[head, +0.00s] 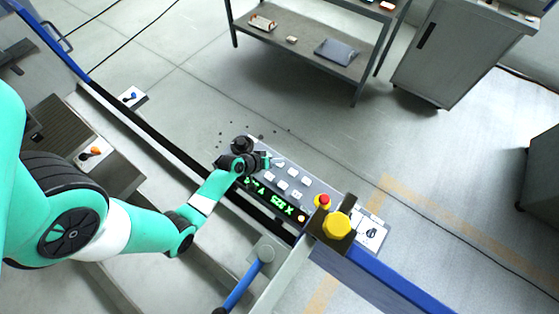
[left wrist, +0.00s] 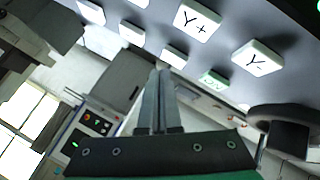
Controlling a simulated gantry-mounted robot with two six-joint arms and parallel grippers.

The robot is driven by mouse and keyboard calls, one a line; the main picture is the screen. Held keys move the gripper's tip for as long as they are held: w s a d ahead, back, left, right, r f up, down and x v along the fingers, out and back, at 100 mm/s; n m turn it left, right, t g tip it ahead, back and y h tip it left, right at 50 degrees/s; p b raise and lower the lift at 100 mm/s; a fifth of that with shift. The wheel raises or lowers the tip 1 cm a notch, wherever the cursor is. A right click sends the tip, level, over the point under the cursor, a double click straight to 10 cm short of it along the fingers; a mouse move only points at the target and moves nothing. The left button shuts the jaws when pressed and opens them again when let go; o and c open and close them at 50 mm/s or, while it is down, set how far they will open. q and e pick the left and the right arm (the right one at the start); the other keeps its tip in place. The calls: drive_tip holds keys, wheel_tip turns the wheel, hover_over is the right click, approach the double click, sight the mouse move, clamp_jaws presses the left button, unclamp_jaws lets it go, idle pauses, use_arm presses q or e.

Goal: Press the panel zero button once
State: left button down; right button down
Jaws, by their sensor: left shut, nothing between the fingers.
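The control panel (head: 318,190) carries several white buttons (head: 282,172), a green lit display (head: 268,196) and an orange round light (head: 301,218). My left gripper (head: 264,161) is shut and empty over the panel's upper left end. In the left wrist view its closed fingers (left wrist: 158,75) point towards the panel face (left wrist: 215,50). A Y+ button (left wrist: 192,20) and a Y- button (left wrist: 257,58) show there, with a white button (left wrist: 174,57) near the fingertips and one with a green mark (left wrist: 213,80). I cannot tell which is the zero button, nor whether the fingertips touch anything. My right gripper is not in view.
A red button (head: 322,200) and a large yellow knob (head: 337,225) stand up at the panel's right end. A blue rail (head: 390,285) and a blue-handled lever (head: 243,285) lie below. A grey shelf (head: 300,40) and cabinet (head: 455,55) stand behind, with open floor between.

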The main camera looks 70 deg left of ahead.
sight(277, 166)
use_arm(q)
wheel_tip(277, 166, up, 5)
drive_tip(key=p, duration=0.5)
drive_tip(key=shift+r, duration=0.1)
idle(0.8)
